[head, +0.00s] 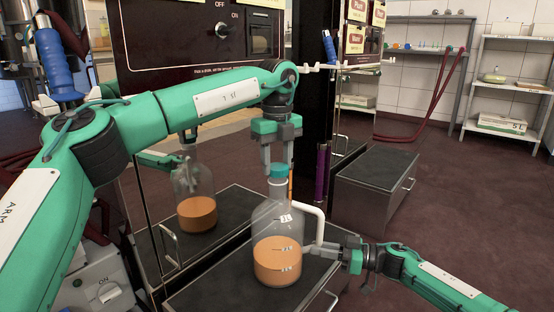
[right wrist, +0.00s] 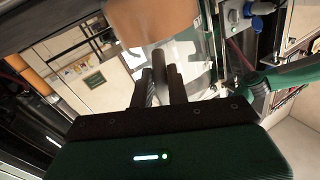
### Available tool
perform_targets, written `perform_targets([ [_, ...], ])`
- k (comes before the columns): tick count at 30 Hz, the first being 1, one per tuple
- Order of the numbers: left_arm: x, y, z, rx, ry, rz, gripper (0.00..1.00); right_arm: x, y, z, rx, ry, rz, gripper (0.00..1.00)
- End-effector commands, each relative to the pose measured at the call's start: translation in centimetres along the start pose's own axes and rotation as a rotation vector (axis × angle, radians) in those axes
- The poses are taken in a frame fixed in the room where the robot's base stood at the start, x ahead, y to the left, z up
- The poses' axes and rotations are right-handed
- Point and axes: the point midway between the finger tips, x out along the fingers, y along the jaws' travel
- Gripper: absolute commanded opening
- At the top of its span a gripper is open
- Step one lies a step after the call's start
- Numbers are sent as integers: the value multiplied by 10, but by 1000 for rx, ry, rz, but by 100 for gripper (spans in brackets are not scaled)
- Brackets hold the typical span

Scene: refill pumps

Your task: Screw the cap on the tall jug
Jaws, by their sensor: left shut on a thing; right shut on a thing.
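The tall jug (head: 262,222) is clear, with orange liquid in its lower part and a white handle (head: 318,222) on its right side. It stands upright on a dark-topped metal stand. The teal cap (head: 278,173) sits at the jug's mouth; whether its threads are engaged cannot be seen. My left gripper (head: 278,160) points down from above, shut on the cap. My right gripper (head: 331,249) comes in from the right, shut on the lower part of the handle. In the right wrist view its fingers (right wrist: 161,75) are close together beneath the jug's orange liquid (right wrist: 150,20).
A glossy dark machine (head: 205,45) with switches stands behind and reflects the jug and my left gripper. A second dark-topped box (head: 375,170) stands to the right. Metal shelves (head: 510,85) line the back wall. The floor at right is clear.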

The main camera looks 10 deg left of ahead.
Motion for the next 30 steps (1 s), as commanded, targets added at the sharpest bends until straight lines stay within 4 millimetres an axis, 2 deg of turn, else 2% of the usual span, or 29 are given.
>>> perform_targets([
  [14,8,0,0,2,-1,-1,23,0,0,0,1,0,-1,0],
  [17,8,0,0,46,-1,0,23,0,0,0,1,0,-1,0],
  [20,8,-1,0,161,1,-1,23,0,0,0,1,0,-1,0],
  [30,9,-3,-1,722,1,-1,23,0,0,0,1,0,-1,0],
])
